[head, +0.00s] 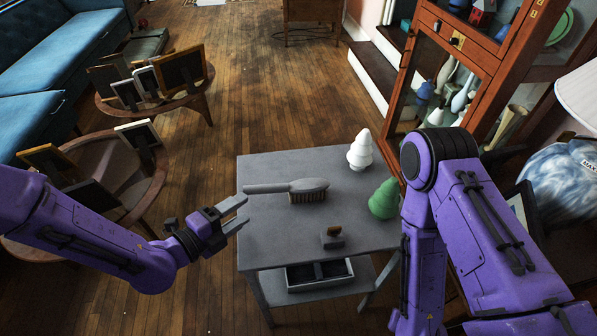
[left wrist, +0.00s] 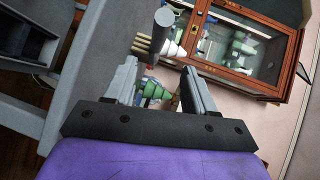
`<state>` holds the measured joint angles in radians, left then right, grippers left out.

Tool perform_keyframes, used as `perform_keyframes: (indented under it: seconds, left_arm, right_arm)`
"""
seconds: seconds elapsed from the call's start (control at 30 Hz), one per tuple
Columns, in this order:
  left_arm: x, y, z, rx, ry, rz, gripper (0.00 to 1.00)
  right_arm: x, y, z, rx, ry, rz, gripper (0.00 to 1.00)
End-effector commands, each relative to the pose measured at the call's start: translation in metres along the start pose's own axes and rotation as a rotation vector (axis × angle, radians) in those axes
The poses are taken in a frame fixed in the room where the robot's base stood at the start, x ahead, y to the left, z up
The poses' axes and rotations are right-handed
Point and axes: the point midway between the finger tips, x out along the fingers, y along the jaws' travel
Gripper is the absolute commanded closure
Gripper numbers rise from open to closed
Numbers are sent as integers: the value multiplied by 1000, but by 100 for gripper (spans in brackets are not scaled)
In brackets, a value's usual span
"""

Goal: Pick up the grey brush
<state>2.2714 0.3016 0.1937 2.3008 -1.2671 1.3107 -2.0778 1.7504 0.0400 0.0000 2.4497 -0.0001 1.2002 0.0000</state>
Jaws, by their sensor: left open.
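The grey brush (head: 312,186) lies on the grey table (head: 270,230), bristles down, its handle pointing left toward the table's left edge. My left gripper (head: 241,212) is open and empty at that edge, just short of the handle and a little nearer to me. In the left wrist view the grey end of the brush handle (left wrist: 164,18) and its tan bristles show beyond the open fingers (left wrist: 158,70), not between them. My right arm comes in at the right of the head view, but its gripper is not seen.
A dark divided tray (head: 320,286) sits below. A glass cabinet (head: 462,60) stands right; framed pictures (head: 181,70) stand left.

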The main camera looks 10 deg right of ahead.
Motion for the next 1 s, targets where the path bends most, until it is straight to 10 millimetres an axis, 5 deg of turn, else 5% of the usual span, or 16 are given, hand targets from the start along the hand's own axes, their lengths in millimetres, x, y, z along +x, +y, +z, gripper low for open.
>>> perform_keyframes:
  seconds: [0.7, 0.97, 1.0]
  left_arm:
    - [102, 4, -1, -4, 1, 3, 45]
    - [107, 5, -1, -5, 0, 3, 45]
    - [107, 5, -1, -5, 0, 3, 55]
  right_arm:
    - [-19, 2, -8, 0, -1, 0, 57]
    - [-18, 2, -7, 0, -1, 0, 57]
    - [-18, 2, -7, 0, -1, 0, 57]
